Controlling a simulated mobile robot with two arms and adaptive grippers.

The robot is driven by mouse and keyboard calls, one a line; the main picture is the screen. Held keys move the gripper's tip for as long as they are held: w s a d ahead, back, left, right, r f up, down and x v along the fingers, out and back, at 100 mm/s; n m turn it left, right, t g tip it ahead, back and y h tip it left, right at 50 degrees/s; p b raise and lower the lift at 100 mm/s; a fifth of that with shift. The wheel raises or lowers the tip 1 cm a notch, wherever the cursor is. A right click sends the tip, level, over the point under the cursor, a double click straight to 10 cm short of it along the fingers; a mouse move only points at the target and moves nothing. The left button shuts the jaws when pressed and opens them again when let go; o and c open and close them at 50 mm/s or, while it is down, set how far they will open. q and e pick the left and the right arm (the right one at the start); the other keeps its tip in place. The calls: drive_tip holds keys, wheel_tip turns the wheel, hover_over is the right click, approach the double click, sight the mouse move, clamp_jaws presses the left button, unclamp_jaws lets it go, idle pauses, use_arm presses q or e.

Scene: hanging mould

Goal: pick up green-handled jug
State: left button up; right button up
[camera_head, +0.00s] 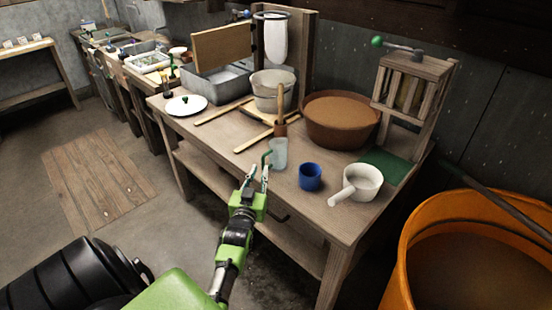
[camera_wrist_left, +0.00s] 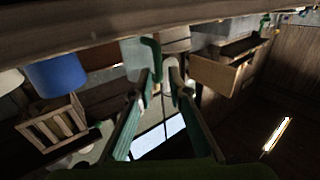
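The green-handled jug (camera_head: 279,152) is a clear, pale cup standing near the front edge of the wooden bench. Its green handle (camera_head: 267,158) faces left. My left gripper (camera_head: 258,177) is open just in front of the handle, its two fingers pointing at it. In the left wrist view, the jug (camera_wrist_left: 138,54) shows beyond my left gripper (camera_wrist_left: 162,75). The handle (camera_wrist_left: 156,60) appears in line with the gap between the fingertips; I cannot tell if they touch it. My right gripper is not in view.
A blue cup (camera_head: 310,177) and a white handled pot (camera_head: 360,183) stand to the jug's right. An orange tub (camera_head: 408,250) is at the right.

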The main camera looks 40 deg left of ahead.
sight(263, 163)
use_arm(q)
drive_tip(key=shift+p+x, duration=0.45)
drive_tip(key=shift+x, duration=2.4)
drive_tip(key=shift+d+r, duration=0.15)
drive_tip(key=shift+r, duration=0.05)
clamp_jaws()
